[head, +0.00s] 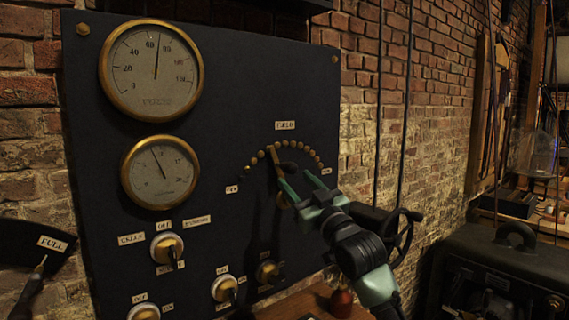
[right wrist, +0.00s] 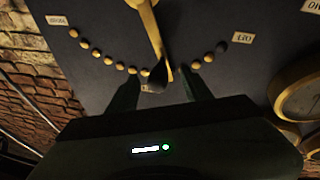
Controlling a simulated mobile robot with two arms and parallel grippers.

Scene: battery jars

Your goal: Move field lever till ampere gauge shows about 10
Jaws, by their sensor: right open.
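The field lever (head: 275,158) is a brass arm with a dark knob, on an arc of brass studs on the black panel. It points up, slightly left of the arc's top. My right gripper (head: 302,184) is open near the lever's knob. In the right wrist view, the lever (right wrist: 153,32) and its dark knob (right wrist: 157,76) lie between the two open fingers (right wrist: 160,92); I cannot tell whether they touch. The lower, smaller brass-rimmed gauge (head: 160,172) has its needle up and left of vertical; its figures are too small to read surely. My left gripper is out of view.
A larger gauge (head: 151,70) above has its needle just past 60. Several knobs, including one (head: 166,246), sit low on the panel (head: 235,75). A black piece labelled FULL (head: 52,243) is at lower left. A dark machine (head: 500,270) stands at lower right.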

